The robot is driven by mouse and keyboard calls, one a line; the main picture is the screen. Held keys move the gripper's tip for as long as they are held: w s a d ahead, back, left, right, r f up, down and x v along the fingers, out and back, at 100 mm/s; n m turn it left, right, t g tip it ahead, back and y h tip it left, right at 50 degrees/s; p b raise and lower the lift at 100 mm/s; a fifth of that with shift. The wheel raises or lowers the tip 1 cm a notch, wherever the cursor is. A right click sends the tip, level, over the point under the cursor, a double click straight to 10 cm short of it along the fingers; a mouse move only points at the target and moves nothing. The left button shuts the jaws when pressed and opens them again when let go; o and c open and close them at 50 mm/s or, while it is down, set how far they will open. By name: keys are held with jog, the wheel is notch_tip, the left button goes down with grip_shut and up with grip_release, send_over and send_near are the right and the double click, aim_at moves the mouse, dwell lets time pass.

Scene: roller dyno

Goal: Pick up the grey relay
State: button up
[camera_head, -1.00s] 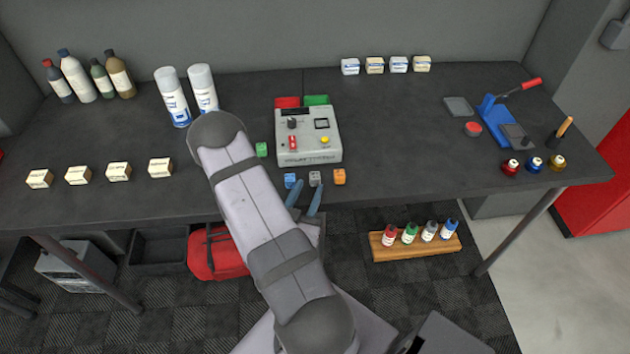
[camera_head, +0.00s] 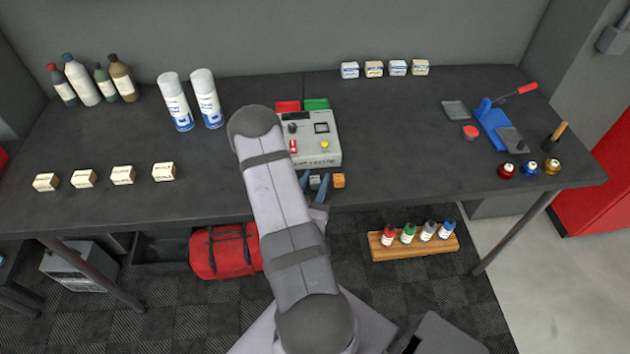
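The grey relay (camera_head: 315,182) is a small block on the table just in front of the grey tester box. My gripper (camera_head: 314,180) has its two blue fingers on either side of the relay, one to its left and one to its right. The fingers look apart, wider than the relay; contact with it is too small to make out. The orange relay (camera_head: 339,181) sits close beside the right finger. The blue and green relays are hidden behind my arm.
The tester box (camera_head: 321,150) stands just behind the relays, with red (camera_head: 288,106) and green (camera_head: 317,104) blocks behind it. Two spray cans (camera_head: 208,98) stand to the left. The table (camera_head: 410,165) is clear to the right of the orange relay.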

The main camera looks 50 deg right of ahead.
aim_at(315, 180)
grip_shut()
jog(key=shift+r, duration=0.15)
jog(key=shift+r+b, duration=0.3)
jog(key=shift+r, duration=0.9)
notch_tip(315, 180, up, 6)
jog(key=shift+f+p, duration=0.1)
jog(key=shift+p, duration=0.4)
jog(key=shift+r+p, duration=0.75)
jog(key=shift+p, duration=0.05)
